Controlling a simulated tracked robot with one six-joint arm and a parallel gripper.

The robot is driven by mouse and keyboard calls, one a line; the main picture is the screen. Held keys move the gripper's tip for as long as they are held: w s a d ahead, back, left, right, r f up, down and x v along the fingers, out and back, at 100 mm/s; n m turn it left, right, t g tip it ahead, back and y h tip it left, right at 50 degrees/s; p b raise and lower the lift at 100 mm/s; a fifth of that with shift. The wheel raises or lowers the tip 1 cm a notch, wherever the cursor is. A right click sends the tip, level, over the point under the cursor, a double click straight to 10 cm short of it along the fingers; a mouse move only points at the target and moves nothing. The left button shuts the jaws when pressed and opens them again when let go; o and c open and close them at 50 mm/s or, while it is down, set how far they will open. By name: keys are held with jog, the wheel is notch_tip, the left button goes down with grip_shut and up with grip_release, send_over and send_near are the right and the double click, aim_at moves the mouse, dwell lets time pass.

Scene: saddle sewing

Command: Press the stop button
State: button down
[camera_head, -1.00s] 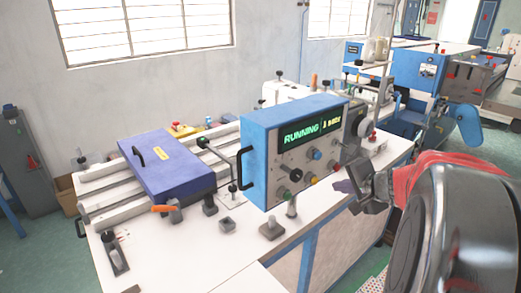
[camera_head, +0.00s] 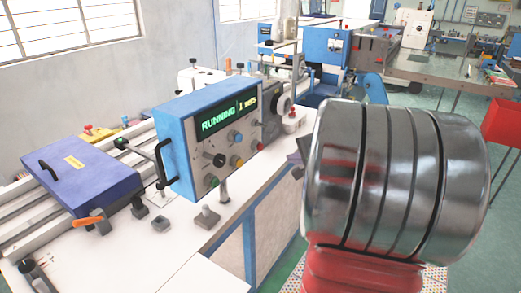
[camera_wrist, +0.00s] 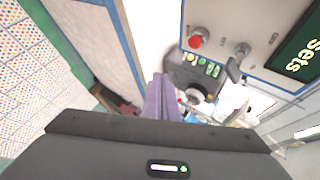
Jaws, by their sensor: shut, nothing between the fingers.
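The blue-framed control box (camera_head: 180,112) stands on the white table, its green display reading RUNNING. On its grey front are a red button (camera_head: 259,145), an orange-yellow one (camera_head: 236,162), a green one (camera_head: 212,181), and black and blue knobs. I cannot read a stop label. In the wrist view the red button (camera_wrist: 196,41) shows at the panel's lower edge, beyond and right of my gripper's tips. My gripper (camera_wrist: 161,77) is shut and empty, apart from the panel. In the head view my own metal arm link hides most of it.
A purple-blue cover (camera_head: 80,180) with a black handle lies on the rails at left. Grey posts (camera_head: 207,217) stand on the table before the box. A small dark unit (camera_wrist: 192,72) with coloured buttons sits beyond the panel edge. Spools and blue machines stand behind.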

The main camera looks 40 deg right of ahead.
jog(key=w+a, duration=0.2)
jog(key=w, duration=0.5)
jog(key=shift+w, duration=0.3)
dwell(1.9)
jog(key=shift+w+a, duration=0.15)
jog(key=shift+w, duration=0.2)
jog(key=shift+w+a, duration=0.15)
jog(key=shift+w, duration=0.35)
dwell(1.0)
dwell(0.3)
jog(key=shift+s+d, duration=0.3)
jog(key=shift+s, duration=0.6)
jog(key=s, duration=0.2)
jog(key=s+d, duration=0.1)
jog(key=s, duration=0.2)
jog(key=shift+d, duration=0.15)
